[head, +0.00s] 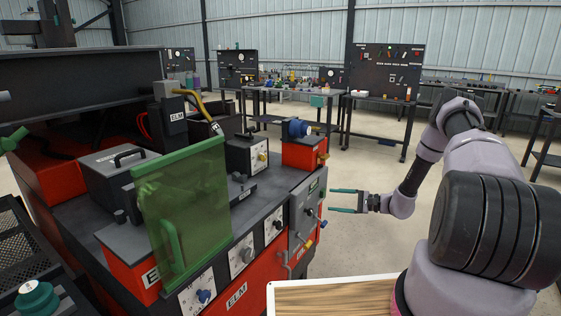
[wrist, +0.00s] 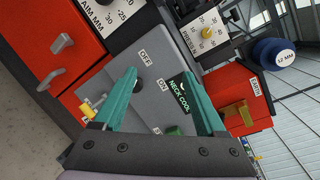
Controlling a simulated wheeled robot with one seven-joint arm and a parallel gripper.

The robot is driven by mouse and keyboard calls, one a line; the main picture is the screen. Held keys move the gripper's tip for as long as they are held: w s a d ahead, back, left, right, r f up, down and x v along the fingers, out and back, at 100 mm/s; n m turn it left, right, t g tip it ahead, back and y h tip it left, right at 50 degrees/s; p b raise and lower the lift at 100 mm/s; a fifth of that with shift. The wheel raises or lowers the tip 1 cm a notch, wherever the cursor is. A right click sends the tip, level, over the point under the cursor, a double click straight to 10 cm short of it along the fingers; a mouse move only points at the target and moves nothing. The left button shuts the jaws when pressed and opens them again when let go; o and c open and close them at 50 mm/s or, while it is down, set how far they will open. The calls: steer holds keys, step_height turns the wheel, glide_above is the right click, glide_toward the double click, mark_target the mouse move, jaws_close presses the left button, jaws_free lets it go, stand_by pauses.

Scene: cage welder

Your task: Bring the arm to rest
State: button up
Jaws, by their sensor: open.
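My gripper (head: 332,200) is open and empty in the head view, at the end of my arm, which reaches in from the right. Its two teal fingers point left at the grey switch panel (head: 303,212) on the right end of the welder. A small gap shows between the fingertips and the panel. In the wrist view the two fingers (wrist: 157,76) stand apart in front of the same grey panel (wrist: 158,62), marked OFF and ON. A lit green display (wrist: 180,88) reading NECK COOL is partly behind the right finger. The fingers hide part of the panel.
The red and black welder (head: 237,294) fills the left, with a green see-through shield (head: 185,215). A wood-topped surface (head: 335,300) lies at the bottom. Open floor (head: 355,165) lies beyond my gripper.

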steer(key=s+a+r+n+g+h, duration=0.2)
steer(key=s+r, duration=0.2)
steer(key=r, duration=0.6)
steer(key=s+a+r+n+g+h, duration=0.2)
steer(key=s+r+n+h, duration=0.15)
steer(key=r, duration=0.75)
steer(key=s+a+r+n+g+h, duration=0.15)
steer(key=s+r, duration=0.25)
steer(key=r, duration=0.6)
steer(key=s+d+r+t+h, duration=0.1)
steer(key=s+r+t+h, duration=0.2)
steer(key=s+r, duration=0.5)
steer(key=s+d+r+n+t+h, duration=0.1)
steer(key=s+r, duration=0.6)
steer(key=s, duration=0.8)
steer(key=shift+d+r+t+h, duration=0.35)
steer(key=shift+d+t+h, duration=0.35)
steer(key=shift+t+h, duration=0.45)
